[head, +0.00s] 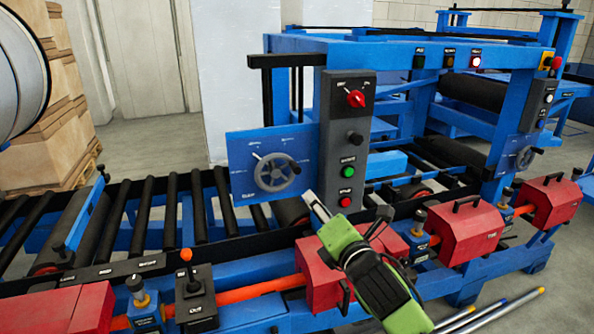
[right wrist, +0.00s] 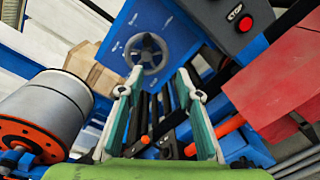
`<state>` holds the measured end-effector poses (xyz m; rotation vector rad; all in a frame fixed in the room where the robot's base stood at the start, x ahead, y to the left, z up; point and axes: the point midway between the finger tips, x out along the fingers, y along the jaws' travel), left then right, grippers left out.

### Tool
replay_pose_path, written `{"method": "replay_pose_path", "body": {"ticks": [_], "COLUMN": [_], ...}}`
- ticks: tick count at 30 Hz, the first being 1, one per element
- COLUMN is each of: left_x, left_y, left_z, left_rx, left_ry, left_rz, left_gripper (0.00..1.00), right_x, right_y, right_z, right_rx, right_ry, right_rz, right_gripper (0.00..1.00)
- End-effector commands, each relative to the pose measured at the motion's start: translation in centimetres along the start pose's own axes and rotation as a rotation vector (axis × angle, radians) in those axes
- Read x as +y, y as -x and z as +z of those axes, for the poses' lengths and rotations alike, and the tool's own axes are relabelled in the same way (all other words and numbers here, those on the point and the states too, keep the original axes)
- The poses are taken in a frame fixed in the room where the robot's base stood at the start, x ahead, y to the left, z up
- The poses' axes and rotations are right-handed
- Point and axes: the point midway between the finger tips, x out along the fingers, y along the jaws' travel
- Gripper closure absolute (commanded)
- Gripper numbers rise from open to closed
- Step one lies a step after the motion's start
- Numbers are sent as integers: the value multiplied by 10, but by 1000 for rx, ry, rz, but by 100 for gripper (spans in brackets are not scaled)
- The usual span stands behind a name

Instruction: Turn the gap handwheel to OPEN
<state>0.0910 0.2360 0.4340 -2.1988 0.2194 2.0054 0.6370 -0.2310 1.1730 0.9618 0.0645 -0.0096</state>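The grey handwheel (head: 277,173) with a dark knob sits on a blue panel (head: 241,150), left of the grey control post. Small white marks around it are too small to read. My right gripper (head: 317,207) reaches up from the lower right, below and right of the wheel and apart from it. In the right wrist view, the handwheel (right wrist: 146,53) lies beyond the two spread fingers of my right gripper (right wrist: 156,88), which is open with nothing between them. A second, similar wheel (head: 525,158) is on the right part of the machine. My left gripper is not in view.
A grey control post (head: 343,140) with a red knob and buttons stands right of the wheel. Red boxes (head: 322,270) and an orange bar (head: 260,290) run along the front edge. A black lever box (head: 196,300) stands lower left. Rollers (head: 170,210) lie left of the panel.

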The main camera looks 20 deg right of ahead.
Motion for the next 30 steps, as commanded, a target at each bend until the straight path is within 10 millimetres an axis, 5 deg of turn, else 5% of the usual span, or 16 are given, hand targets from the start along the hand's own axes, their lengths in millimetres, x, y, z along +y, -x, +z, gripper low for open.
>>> {"method": "replay_pose_path", "body": {"ticks": [8,21,30], "left_x": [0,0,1], "left_y": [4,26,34], "left_z": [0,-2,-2], "left_rx": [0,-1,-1], "left_ry": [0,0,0], "left_rz": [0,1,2], "left_gripper": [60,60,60], "right_x": [22,27,27], "right_y": [-20,-101,-138], "right_z": [16,18,18], "right_rx": [-30,-29,-28], "right_ry": [119,113,114], "right_rz": [53,51,51], "right_gripper": [68,68,68]}}
